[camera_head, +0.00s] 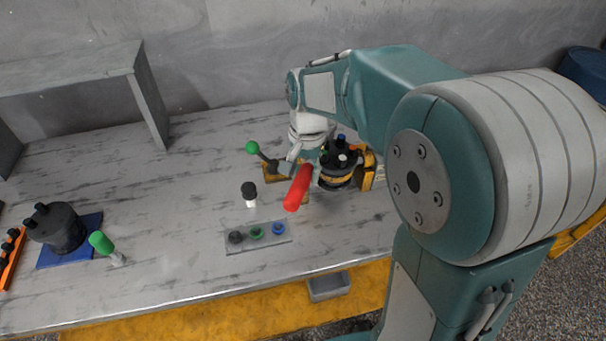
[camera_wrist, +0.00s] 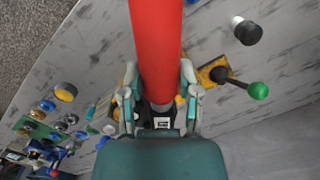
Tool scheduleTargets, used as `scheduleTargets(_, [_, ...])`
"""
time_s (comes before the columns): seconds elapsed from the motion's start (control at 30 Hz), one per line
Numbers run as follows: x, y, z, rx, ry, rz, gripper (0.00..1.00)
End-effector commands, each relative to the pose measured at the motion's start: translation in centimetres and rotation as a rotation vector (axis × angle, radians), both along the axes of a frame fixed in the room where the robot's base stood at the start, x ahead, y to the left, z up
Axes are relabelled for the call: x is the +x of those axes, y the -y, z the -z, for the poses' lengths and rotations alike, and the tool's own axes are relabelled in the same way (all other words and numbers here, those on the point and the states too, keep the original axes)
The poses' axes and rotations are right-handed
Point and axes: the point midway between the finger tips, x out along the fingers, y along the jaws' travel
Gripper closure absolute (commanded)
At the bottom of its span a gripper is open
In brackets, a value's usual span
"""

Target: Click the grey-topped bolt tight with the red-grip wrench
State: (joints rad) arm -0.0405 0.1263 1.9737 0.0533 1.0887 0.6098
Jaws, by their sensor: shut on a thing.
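The red-grip wrench (camera_head: 299,188) is held in my gripper (camera_head: 307,158), over the table beside the black motor (camera_head: 336,177). In the wrist view the red grip (camera_wrist: 157,45) runs from the top edge down between the fingers of my gripper (camera_wrist: 160,97), which are shut on the wrench. The motor stands in a yellow fixture (camera_head: 367,172). A blue-topped bolt (camera_head: 341,139) and a small pale top (camera_head: 342,157) show on the motor. I cannot tell surely which is the grey-topped bolt. The wrench's working end is hidden, so its contact with a bolt cannot be seen.
A green-ball lever (camera_head: 252,147) and a black-and-white cylinder (camera_head: 249,193) stand left of the wrench. A clear tray (camera_head: 285,238) with three coloured caps lies in front. Another dark motor (camera_head: 60,228) and a green-handled tool (camera_head: 101,243) are far left. The table's middle left is clear.

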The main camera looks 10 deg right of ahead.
Motion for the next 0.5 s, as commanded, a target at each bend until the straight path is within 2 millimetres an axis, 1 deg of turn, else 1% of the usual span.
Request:
scheduleTargets(0.03, [0.1,-0.1,-0.5,0.0,0.005,-0.002,1.0])
scheduleTargets(0.3, [0.0,-0.3,-2.3,0.0,0.004,-0.002,1.0])
scheduleTargets(0.5, [0.0,-0.3,-3.2,-0.001,0.003,-0.002,1.0])
